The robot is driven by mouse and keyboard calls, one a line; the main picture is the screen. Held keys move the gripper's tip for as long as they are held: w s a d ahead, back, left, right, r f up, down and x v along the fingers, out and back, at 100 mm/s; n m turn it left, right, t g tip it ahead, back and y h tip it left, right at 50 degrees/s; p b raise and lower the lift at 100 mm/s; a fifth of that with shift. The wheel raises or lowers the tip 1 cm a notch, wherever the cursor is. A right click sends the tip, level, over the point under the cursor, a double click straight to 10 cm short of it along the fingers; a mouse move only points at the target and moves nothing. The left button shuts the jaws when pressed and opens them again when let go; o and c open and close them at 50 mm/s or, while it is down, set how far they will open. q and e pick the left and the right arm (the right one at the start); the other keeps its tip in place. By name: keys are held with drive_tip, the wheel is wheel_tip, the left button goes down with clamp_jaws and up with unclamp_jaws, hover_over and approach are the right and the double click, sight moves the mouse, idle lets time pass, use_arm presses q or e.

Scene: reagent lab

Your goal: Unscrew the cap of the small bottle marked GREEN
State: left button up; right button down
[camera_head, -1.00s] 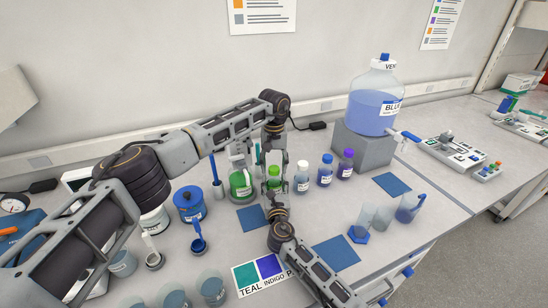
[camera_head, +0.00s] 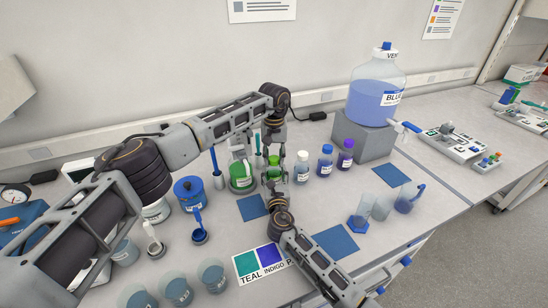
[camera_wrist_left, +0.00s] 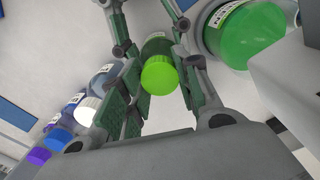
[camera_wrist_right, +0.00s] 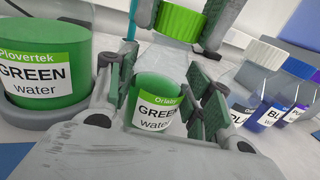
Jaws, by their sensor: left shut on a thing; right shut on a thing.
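The small bottle marked GREEN (camera_wrist_right: 155,112) stands upright, with green liquid below a clear shoulder and a bright green ribbed cap (camera_wrist_right: 179,22). In the head view my left gripper (camera_head: 274,153) comes down from above; it is shut on the cap, which also shows between its fingers in the left wrist view (camera_wrist_left: 159,76). My right gripper (camera_wrist_right: 160,92) is shut around the bottle's body from the front. The cap is above the clear shoulder, in line with the bottle. I cannot tell whether its thread is still engaged, as the neck is unclear.
A larger GREEN water bottle (camera_wrist_right: 42,75) stands close beside, left in the right wrist view. White-, blue- and purple-capped bottles (camera_head: 325,162) stand to the right. A blue mat (camera_head: 251,207) lies in front. A big blue carboy (camera_head: 375,95) sits on a grey block.

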use_arm(q)
drive_tip(key=shift+n, duration=0.3)
drive_tip(key=n, duration=0.5)
drive_tip(key=shift+n, duration=0.4)
drive_tip(key=n, duration=0.6)
drive_tip(key=shift+n, duration=0.4)
drive_tip(key=n, duration=0.6)
drive_tip(key=shift+n, duration=0.4)
drive_tip(key=n, duration=0.6)
drive_tip(key=shift+r+n, duration=0.1)
drive_tip(key=shift+n, duration=0.3)
drive_tip(key=n, duration=1.2)
drive_tip(key=shift+w, duration=0.1)
drive_tip(key=n, duration=1.2)
drive_tip(key=shift+r, duration=0.1)
